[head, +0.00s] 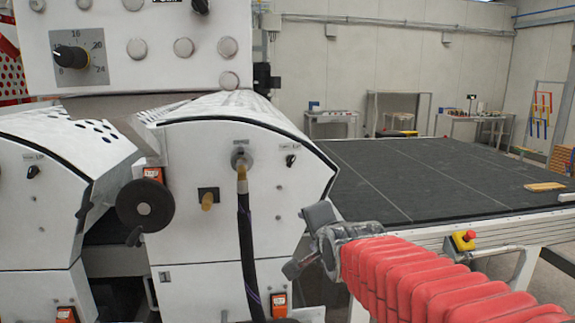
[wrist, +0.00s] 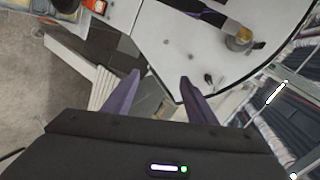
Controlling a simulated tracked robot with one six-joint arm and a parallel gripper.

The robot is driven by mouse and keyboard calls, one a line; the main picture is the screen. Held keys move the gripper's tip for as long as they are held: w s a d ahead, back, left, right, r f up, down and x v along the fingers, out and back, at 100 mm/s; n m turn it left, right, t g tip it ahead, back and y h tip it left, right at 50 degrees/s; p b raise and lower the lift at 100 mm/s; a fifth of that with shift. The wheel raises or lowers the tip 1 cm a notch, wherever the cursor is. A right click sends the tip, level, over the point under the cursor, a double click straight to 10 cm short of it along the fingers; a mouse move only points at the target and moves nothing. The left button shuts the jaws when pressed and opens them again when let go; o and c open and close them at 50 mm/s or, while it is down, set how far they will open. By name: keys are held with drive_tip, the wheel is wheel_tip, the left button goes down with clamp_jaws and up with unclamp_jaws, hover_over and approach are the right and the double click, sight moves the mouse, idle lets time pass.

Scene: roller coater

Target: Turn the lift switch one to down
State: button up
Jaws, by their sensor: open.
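A small black rotary switch (head: 291,160) sits under a small label on the right white panel of the machine. A similar black switch (head: 33,171) is on the left panel. The labels are too small to read, so I cannot tell which is lift switch one. In the wrist view a small black switch (wrist: 208,78) shows on the white panel, just right of the right fingertip. My gripper (head: 305,243) is to the lower right of the right panel's switch. In the wrist view my gripper (wrist: 160,76) is open, its purple fingers apart with nothing between them.
A dark hose (head: 246,245) hangs from a fitting left of the right panel's switch. A black handwheel (head: 145,205) and a brass-coloured knob (head: 208,200) protrude nearby. A dark conveyor table (head: 420,175) with a red emergency stop (head: 463,240) stands at the right.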

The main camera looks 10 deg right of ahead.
sight(291, 162)
drive_tip(key=w+r+m+t, duration=0.2)
drive_tip(key=w+r+m, duration=0.1)
drive_tip(key=w, duration=0.3)
drive_tip(key=w+r+m+t, duration=0.2)
drive_tip(key=w+r+m, duration=0.2)
drive_tip(key=w+m, duration=0.2)
drive_tip(key=shift+w+r+m+t, duration=0.3)
drive_tip(key=shift+w+t, duration=0.1)
drive_tip(key=shift+w, duration=0.2)
drive_tip(key=shift+f, duration=0.1)
drive_tip(key=shift+w, duration=6.9)
drive_tip(key=shift+c, duration=0.4)
